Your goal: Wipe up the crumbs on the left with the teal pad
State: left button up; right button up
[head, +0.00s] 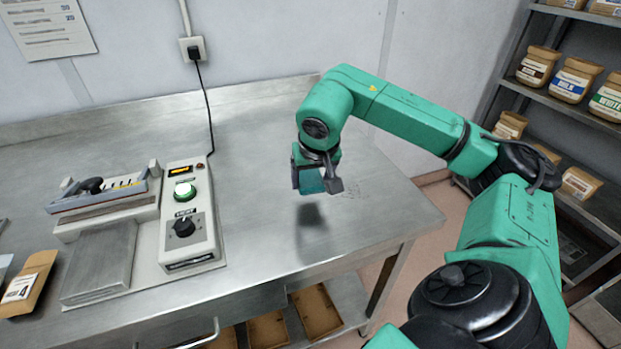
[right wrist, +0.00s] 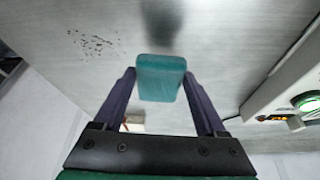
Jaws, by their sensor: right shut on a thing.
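My right gripper (head: 318,184) is shut on the teal pad (head: 311,181) and holds it above the steel table; a dark shadow lies on the table below it. In the right wrist view the teal pad (right wrist: 161,78) sits between the two finger ends. A patch of small dark crumbs (right wrist: 93,43) lies on the table at the left of the right wrist view, apart from the pad. In the head view the crumbs (head: 351,191) show faintly just right of the gripper. I see no other crumb patch. My left gripper is not in view.
A control box (head: 188,217) with a lit green button and a dial stands left of the gripper, beside a tray-like device (head: 98,192). The table (head: 270,150) is clear around the gripper. Its right edge is near the crumbs. A shelf (head: 552,97) with jars stands at right.

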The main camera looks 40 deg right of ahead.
notch_tip(320, 180, up, 2)
jog(key=shift+r+p, duration=0.25)
jog(key=shift+p, duration=0.55)
jog(key=shift+r, duration=0.2)
